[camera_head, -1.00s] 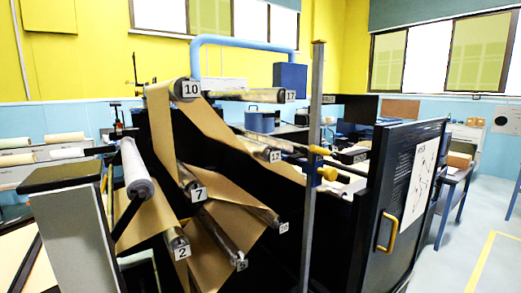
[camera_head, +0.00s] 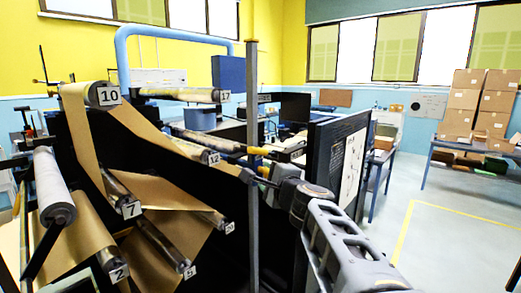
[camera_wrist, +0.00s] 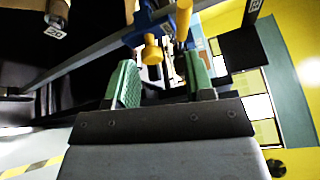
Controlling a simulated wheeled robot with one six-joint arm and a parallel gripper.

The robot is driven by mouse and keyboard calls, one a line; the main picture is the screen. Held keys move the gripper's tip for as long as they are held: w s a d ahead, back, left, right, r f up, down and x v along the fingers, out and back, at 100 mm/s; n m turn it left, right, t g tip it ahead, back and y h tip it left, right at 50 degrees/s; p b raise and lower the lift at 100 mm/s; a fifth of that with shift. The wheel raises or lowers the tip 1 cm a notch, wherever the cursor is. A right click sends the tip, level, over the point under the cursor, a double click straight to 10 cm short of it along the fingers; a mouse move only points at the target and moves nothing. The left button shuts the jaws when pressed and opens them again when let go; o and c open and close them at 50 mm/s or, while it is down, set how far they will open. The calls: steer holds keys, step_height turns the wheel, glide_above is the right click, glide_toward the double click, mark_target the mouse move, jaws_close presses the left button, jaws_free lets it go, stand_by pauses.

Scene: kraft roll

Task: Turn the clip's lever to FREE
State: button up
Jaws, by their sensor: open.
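The clip, a blue body (camera_wrist: 150,24) with a yellow lever (camera_wrist: 183,18) and a yellow knob (camera_wrist: 152,52), sits on a grey upright post (camera_head: 252,80). In the head view the yellow lever (camera_head: 258,150) also shows, with most of the clip hidden behind my gripper (camera_head: 258,175). In the wrist view my gripper (camera_wrist: 160,65) is open, with green fingers either side of the knob and lever. I cannot tell whether either finger touches them. No FREE mark is readable.
Brown kraft paper (camera_head: 80,240) runs over numbered rollers left of the post. A black door panel (camera_head: 318,170) with a notice stands right of it, close to my arm. Stacked cartons (camera_head: 480,105) stand on a table at the right. The floor at the right is clear.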

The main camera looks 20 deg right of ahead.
mark_target(261, 152)
steer(key=w+d, duration=0.1)
steer(key=w, duration=0.3)
steer(key=w+d+r+m+h+p, duration=0.1)
steer(key=w, duration=0.4)
steer(key=w+d+m+p, duration=0.1)
steer(key=w, duration=0.4)
steer(key=shift+d+r+t, duration=0.3)
steer(key=shift+d+r, duration=0.05)
steer(key=shift+r, duration=0.05)
steer(key=shift+c, duration=0.3)
jaws_close()
